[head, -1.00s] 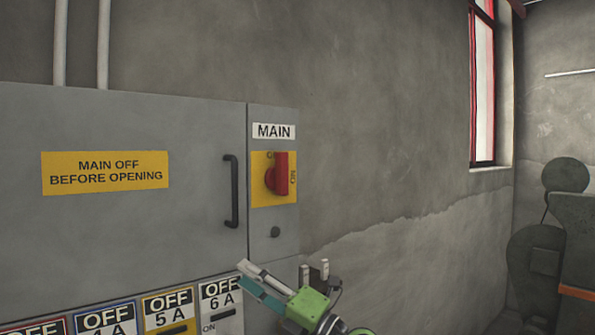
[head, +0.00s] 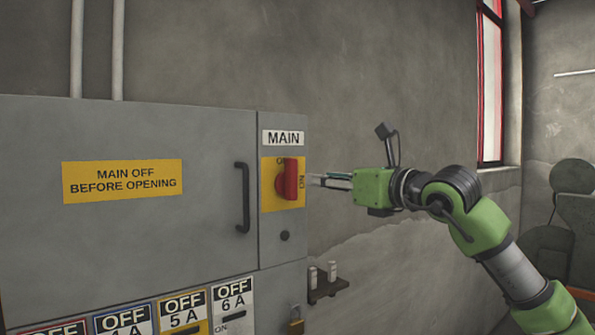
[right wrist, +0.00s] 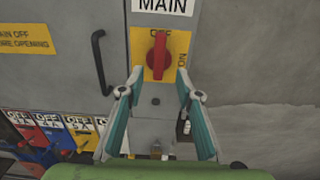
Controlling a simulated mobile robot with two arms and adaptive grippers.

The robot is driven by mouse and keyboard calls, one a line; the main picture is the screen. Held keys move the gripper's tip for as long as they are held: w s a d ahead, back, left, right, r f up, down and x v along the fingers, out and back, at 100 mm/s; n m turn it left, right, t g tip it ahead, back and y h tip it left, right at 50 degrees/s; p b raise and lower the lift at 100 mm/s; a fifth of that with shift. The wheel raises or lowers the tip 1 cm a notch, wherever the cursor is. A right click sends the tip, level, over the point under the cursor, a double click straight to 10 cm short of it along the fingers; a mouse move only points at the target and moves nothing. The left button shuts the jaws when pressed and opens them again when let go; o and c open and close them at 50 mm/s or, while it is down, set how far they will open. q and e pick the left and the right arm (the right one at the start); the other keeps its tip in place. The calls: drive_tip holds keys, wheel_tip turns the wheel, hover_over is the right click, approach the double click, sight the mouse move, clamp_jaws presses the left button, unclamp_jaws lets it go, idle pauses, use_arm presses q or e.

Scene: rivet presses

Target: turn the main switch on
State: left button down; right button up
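The main switch is a red rotary handle (head: 287,180) on a yellow plate (head: 268,200) under the MAIN label (head: 283,138). The handle stands upright, with ON printed to its right. In the right wrist view the red handle (right wrist: 158,55) lies just beyond my fingertips, between them, with OFF partly hidden behind its top. My right gripper (head: 318,181) comes from the right, close to the handle. In the right wrist view my right gripper (right wrist: 157,84) is open, its fingers spread wide and empty. My left gripper is not in view.
The grey cabinet door (head: 150,240) has a black handle (head: 243,197) left of the switch. Lower breaker switches labelled OFF (head: 183,302) line the bottom. A padlock (head: 296,322) and a small bracket (head: 327,286) sit at lower right.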

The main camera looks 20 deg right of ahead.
sight(295, 176)
drive_tip(key=p+x, duration=0.5)
drive_tip(key=x, duration=0.4)
drive_tip(key=shift+w+a, duration=0.1)
drive_tip(key=shift+w, duration=0.1)
drive_tip(key=shift+w+a+f, duration=0.1)
drive_tip(key=shift+w+a, duration=0.05)
drive_tip(key=shift+w, duration=0.3)
clamp_jaws()
